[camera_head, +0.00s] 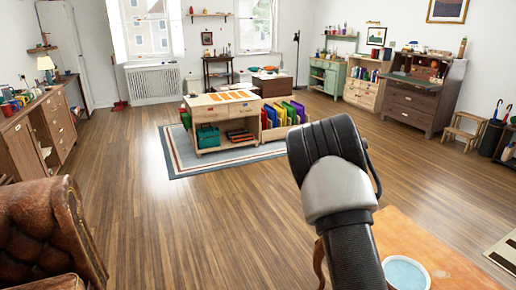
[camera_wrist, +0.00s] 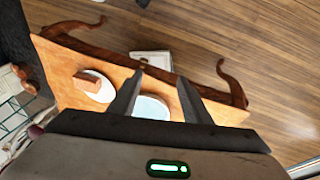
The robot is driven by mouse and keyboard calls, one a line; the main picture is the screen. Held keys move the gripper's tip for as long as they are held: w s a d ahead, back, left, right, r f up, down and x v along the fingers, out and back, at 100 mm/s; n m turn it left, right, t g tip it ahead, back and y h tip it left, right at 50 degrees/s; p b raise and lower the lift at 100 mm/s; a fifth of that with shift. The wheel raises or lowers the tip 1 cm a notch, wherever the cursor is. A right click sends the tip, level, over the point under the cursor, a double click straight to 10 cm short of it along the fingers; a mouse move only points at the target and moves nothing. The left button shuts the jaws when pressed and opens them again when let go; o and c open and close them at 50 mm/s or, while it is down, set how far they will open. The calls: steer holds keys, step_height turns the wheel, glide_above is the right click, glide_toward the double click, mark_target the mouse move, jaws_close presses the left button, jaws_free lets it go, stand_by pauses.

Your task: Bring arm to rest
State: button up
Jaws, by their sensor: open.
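My gripper (camera_wrist: 160,77) is open in the wrist view, with its two fingers apart and nothing held between them. It hangs above a small wooden table (camera_wrist: 68,62) with curved legs. A pale round dish (camera_wrist: 152,107) on the tabletop shows between and behind the fingers. In the head view my black and grey arm rises at the right of centre, in front of the table (camera_head: 440,262); my gripper is not seen there.
A white plate (camera_wrist: 103,94) with a brown piece on it lies on the table. A brown leather armchair (camera_head: 35,225) stands at the near left. A low island (camera_head: 222,106) with coloured folders stands on a rug. The wooden floor (camera_head: 190,225) between is clear.

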steer(key=s+a+r+n+t+y, duration=0.1)
steer(key=s+a+r+n, duration=0.2)
steer(key=r, duration=0.5)
steer(key=s+a+r+n+t+y, duration=0.1)
steer(key=s+a+r, duration=0.1)
steer(key=a+r, duration=0.45)
steer(key=s+a+r+n+t+y, duration=0.1)
steer(key=s+a+r+n+y, duration=0.15)
steer(key=r, duration=0.75)
steer(key=s+a+r+n+t+h, duration=0.1)
steer(key=s+a+r+n+t, duration=0.2)
steer(key=s, duration=0.5)
steer(key=s+a+r+n, duration=0.2)
steer(key=s+r, duration=0.3)
steer(key=s, duration=0.2)
step_height(320, 180, up, 23)
steer(key=p, duration=2.3)
steer(key=shift+r, duration=0.15)
steer(key=shift+s+r+p, duration=0.1)
steer(key=shift+r+p, duration=0.1)
steer(key=shift+p, duration=0.2)
steer(key=shift+c, duration=1)
steer(key=shift+d, duration=0.1)
steer(key=shift+c, duration=0.6)
